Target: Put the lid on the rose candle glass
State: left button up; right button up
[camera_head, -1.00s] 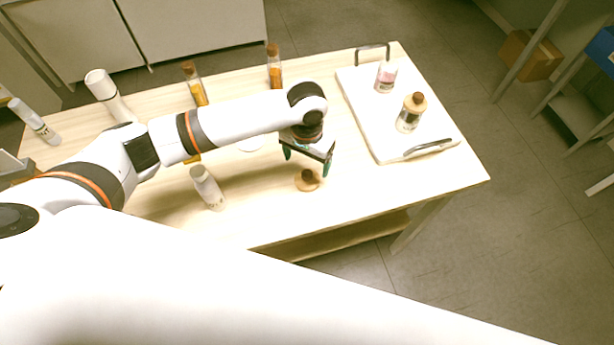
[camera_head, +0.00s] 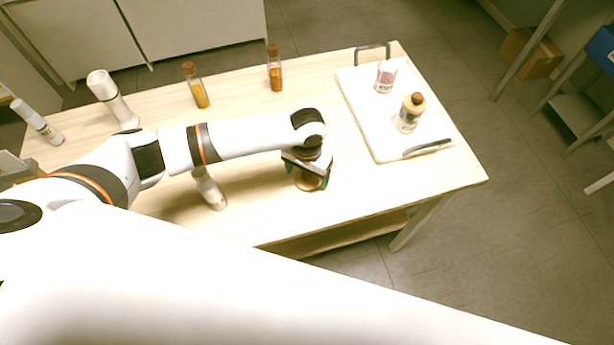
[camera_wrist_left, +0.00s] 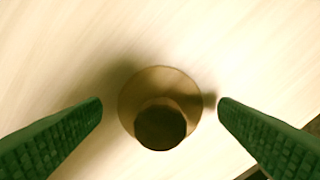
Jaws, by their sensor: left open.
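The wooden lid (camera_wrist_left: 159,85), a round disc with a dark knob, lies on the table. In the left wrist view it sits between the two green fingers, with a gap on each side. My left gripper (camera_head: 308,182) is open above the lid, which it partly hides in the head view (camera_head: 308,184). The glass with pink contents (camera_head: 386,78), likely the rose candle glass, stands without a lid on the white tray (camera_head: 357,100). My right gripper is not in view.
A second glass (camera_head: 409,113) with a wooden lid stands on the tray, near its handle (camera_head: 428,148). Two corked bottles (camera_head: 197,90) (camera_head: 275,72) stand at the back. The table between lid and tray is clear.

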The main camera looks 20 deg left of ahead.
aim_at(307, 174)
pick_arm(q)
jog(key=shift+c, duration=0.2)
jog(key=c, duration=1)
jog(key=shift+r, duration=0.1)
notch_tip(307, 174, up, 10)
jog(key=shift+f+b, duration=0.1)
jog(key=shift+b, duration=0.35)
